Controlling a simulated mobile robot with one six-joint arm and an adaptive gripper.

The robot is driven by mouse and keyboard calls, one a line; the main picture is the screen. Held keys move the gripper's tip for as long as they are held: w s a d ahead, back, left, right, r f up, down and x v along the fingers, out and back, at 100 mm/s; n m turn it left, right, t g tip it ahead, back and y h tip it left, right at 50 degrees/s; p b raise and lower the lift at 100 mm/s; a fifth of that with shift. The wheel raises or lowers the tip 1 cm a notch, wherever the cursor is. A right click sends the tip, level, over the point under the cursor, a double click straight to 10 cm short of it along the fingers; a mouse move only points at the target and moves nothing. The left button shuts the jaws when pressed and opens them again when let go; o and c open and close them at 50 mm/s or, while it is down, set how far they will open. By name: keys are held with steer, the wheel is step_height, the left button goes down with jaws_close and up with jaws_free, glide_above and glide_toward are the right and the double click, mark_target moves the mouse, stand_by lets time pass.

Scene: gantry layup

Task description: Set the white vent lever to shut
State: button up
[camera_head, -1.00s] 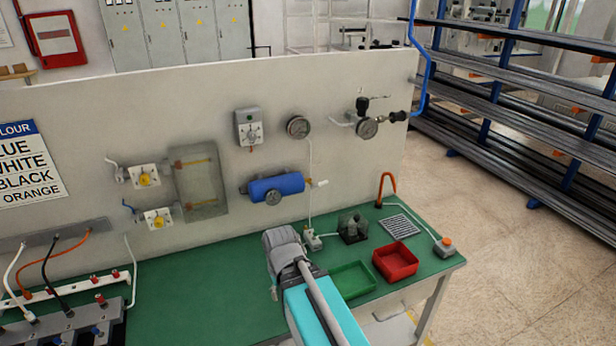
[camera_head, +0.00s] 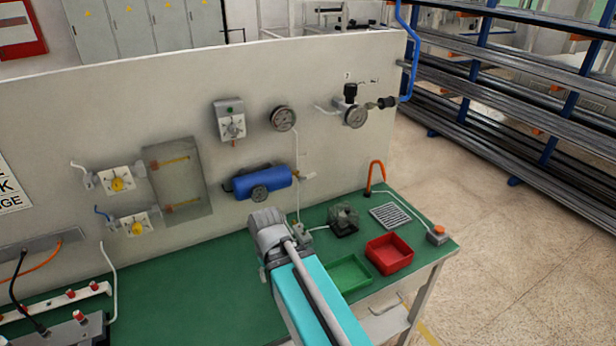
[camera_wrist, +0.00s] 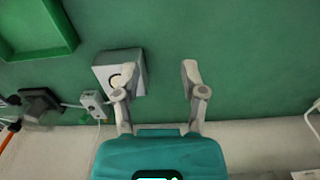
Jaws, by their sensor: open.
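A small white lever (camera_head: 308,175) sticks out at the right end of the blue cylinder (camera_head: 264,182) on the upright panel; I take it for the vent lever. It is too small to tell its setting exactly. In the head view my arm's end is below and in front of the cylinder, with its fingers hidden. In the wrist view my gripper (camera_wrist: 158,75) is open, with nothing held between its fingers. A grey box with a round dark ring (camera_wrist: 107,66) lies beyond the left finger on the green bench. The lever cannot be made out in the wrist view.
A green tray (camera_head: 348,273), a red tray (camera_head: 389,254) and a small dark device (camera_head: 343,221) stand on the bench (camera_head: 190,285) right of my arm. Gauges (camera_head: 283,118) and yellow-knobbed valves (camera_head: 117,184) are on the panel. The bench left of my arm is mostly clear.

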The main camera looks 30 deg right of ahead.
mark_target(310, 176)
steer(key=shift+w+f, duration=0.1)
